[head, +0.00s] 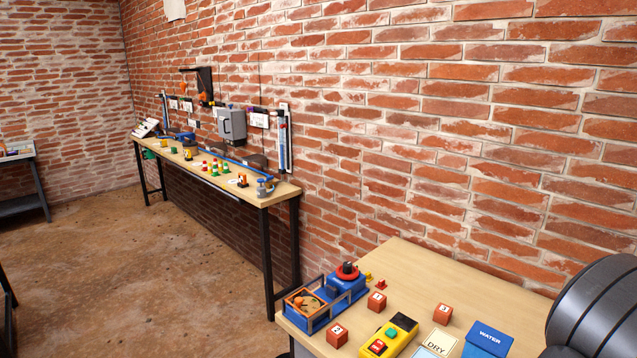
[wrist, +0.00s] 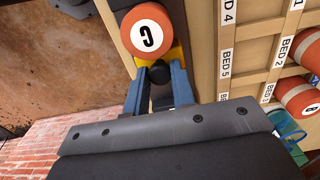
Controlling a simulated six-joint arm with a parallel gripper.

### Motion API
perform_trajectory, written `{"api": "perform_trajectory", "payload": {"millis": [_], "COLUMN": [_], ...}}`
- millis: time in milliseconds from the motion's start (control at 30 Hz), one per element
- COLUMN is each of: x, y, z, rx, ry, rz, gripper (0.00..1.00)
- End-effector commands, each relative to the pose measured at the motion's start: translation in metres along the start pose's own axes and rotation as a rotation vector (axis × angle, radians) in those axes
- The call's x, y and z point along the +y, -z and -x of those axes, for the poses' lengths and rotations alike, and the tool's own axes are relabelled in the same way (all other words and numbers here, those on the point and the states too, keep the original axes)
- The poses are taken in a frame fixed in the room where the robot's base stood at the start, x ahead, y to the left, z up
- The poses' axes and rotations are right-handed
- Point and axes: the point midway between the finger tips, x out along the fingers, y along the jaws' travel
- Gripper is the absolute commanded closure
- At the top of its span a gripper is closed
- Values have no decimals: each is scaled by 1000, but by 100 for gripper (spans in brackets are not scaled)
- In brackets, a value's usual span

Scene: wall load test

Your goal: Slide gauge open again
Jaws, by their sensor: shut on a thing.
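In the wrist view, my gripper (wrist: 160,78) has two blue fingers, close together around a small dark knob (wrist: 161,72). A yellow part (wrist: 178,54) shows just beyond the fingertips; I cannot tell for certain whether it and the knob belong to the gauge. A red cylinder (wrist: 130,44) with a white end marked with a letter, seemingly G, lies just beyond the fingertips, over the yellow part. How it is supported is hidden. My gripper does not show in the head view, and I cannot make out the gauge there.
In the wrist view, a wooden rack (wrist: 258,30) with labelled beds is at right, holding red cylinders (wrist: 300,98). In the head view, a near table (head: 415,275) carries a blue device (head: 345,287), red cubes (head: 337,335) and a yellow-black box (head: 390,337). A long bench (head: 270,198) stands along the brick wall.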

Motion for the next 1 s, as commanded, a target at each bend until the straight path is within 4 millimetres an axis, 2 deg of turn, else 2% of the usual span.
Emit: {"api": "perform_trajectory", "payload": {"millis": [733, 1000], "x": [0, 0], "y": [27, 29], "z": [0, 0], "rx": [0, 1], "ry": [1, 1], "rz": [-1, 0], "gripper": [97, 97]}}
